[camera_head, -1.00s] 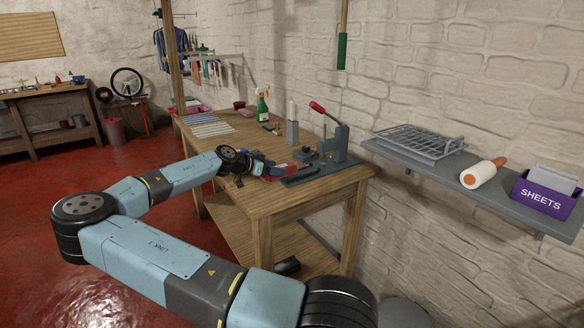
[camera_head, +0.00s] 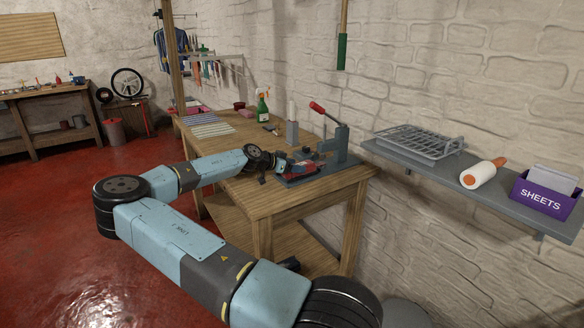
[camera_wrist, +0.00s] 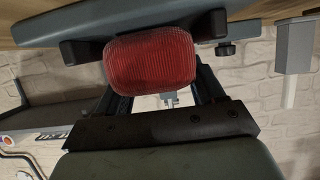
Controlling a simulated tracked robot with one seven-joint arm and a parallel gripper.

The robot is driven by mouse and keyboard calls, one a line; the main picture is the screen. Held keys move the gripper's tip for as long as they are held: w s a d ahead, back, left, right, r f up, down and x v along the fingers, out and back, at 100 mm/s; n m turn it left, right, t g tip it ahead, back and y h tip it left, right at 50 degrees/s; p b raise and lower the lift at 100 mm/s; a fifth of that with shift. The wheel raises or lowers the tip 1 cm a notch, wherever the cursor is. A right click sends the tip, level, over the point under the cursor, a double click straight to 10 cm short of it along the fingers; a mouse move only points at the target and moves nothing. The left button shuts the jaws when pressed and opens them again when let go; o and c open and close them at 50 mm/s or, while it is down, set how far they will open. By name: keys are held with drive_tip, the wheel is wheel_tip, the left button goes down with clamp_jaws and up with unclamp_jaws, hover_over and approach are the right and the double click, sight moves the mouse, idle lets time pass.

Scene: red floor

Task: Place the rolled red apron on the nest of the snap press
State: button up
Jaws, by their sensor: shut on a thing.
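My gripper (camera_head: 298,164) is shut on the rolled red apron (camera_head: 304,171), which shows as a small red shape low over the snap press's base in the head view. In the wrist view the ribbed red roll (camera_wrist: 150,64) sits between the dark fingers of my gripper (camera_wrist: 140,52). The snap press (camera_head: 341,143) stands at the near right corner of the table, with a blue-grey base and a red-tipped lever. Its blue-grey base (camera_wrist: 150,18) seems to show beyond the roll in the wrist view. The nest is hidden, and I cannot tell whether the roll touches it.
The wooden table (camera_head: 250,190) also carries a grey upright block (camera_head: 292,133), a green spray bottle (camera_head: 263,106) and striped cloths (camera_head: 208,126). A wall shelf (camera_head: 480,187) at right holds a wire rack, a roller and a purple box. Brick wall lies close behind the press.

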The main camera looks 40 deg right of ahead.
drive_tip(key=o, duration=1.1)
drive_tip(key=v, duration=1.2)
